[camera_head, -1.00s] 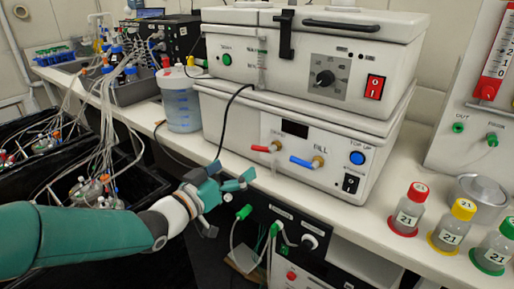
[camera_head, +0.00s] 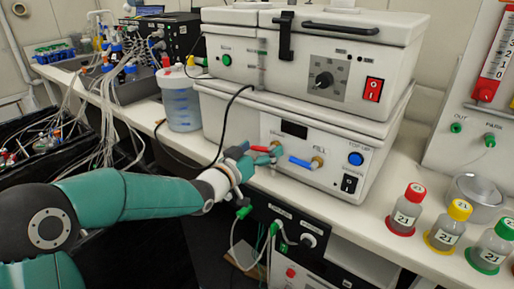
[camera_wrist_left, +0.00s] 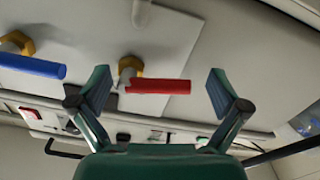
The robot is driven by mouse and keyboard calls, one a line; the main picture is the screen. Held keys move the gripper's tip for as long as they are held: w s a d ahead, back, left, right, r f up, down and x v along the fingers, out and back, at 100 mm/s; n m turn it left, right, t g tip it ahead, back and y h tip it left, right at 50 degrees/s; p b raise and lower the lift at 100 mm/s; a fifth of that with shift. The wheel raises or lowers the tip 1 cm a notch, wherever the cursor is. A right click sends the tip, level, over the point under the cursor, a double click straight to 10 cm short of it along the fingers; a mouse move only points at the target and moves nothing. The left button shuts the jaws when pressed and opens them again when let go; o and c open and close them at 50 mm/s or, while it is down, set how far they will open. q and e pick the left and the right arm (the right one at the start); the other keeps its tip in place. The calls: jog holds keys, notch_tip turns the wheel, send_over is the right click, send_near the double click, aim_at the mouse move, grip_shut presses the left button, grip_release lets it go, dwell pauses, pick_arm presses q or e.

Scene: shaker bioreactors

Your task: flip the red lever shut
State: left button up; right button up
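The red lever (camera_head: 262,148) is on a brass valve on the front of the lower white machine. In the left wrist view the red lever (camera_wrist_left: 158,86) lies between the two spread fingers, its free end short of one finger. My left gripper (camera_head: 243,157) is at the lever, its fingers partly covering it in the head view. It is open in the left wrist view (camera_wrist_left: 155,90), with a gap on both sides of the lever. My right gripper is not in view.
A blue lever (camera_head: 301,162) is beside the red one; it also shows in the left wrist view (camera_wrist_left: 32,66). A black cable (camera_head: 228,108) hangs close to my gripper. Green-tipped hoses (camera_head: 243,212) are below. Several capped bottles (camera_head: 406,212) stand on the right.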

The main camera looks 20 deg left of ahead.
pick_arm(q)
jog(key=c, duration=1)
jog(key=m+b, duration=0.1)
jog(key=b, duration=0.2)
jog(key=shift+r+m, duration=0.1)
jog(key=shift+m, duration=0.3)
jog(key=shift+a+r+m+b, duration=0.1)
jog(key=shift+r+m+b, duration=0.2)
jog(key=shift+m, duration=0.2)
jog(key=o, duration=1.1)
jog(key=shift+o, duration=0.2)
